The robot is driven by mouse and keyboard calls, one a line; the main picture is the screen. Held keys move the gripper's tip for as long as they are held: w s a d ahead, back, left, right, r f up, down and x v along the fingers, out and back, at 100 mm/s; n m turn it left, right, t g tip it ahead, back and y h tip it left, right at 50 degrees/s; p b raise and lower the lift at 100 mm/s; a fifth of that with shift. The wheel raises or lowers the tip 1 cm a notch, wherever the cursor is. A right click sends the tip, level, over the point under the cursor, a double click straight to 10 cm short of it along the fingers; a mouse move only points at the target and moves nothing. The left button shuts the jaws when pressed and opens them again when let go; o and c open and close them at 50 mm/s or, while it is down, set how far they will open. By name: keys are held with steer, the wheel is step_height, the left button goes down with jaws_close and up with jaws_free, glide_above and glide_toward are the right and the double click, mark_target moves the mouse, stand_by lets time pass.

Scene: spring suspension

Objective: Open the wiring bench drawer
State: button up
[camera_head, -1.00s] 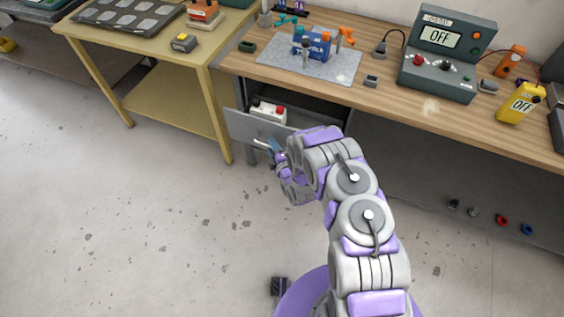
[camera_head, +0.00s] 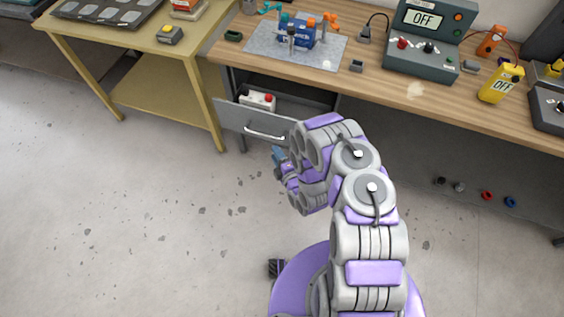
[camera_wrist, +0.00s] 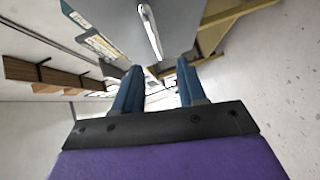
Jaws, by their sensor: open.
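The wiring bench drawer (camera_head: 235,118) is pulled out under the left part of the wooden bench (camera_head: 375,85). Its grey front carries a pale bar handle (camera_head: 265,134). A white and red item (camera_head: 258,99) lies inside. My gripper (camera_head: 277,155) is in front of and below the handle in the head view, apart from it. In the wrist view, my gripper's two blue fingers (camera_wrist: 156,80) are spread with nothing between them. The handle (camera_wrist: 150,32) shows beyond the fingertips there. My arm hides the right end of the drawer front in the head view.
A yellow table (camera_head: 130,40) stands to the left of the bench. On the bench are a grey mat (camera_head: 262,45), a grey power unit (camera_head: 420,60) and a yellow meter (camera_head: 500,83). The floor in front of the drawer is clear.

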steer(key=shift+p+v, duration=2.45)
steer(key=shift+v, duration=0.05)
steer(key=shift+s+a, duration=0.1)
steer(key=shift+a, duration=0.05)
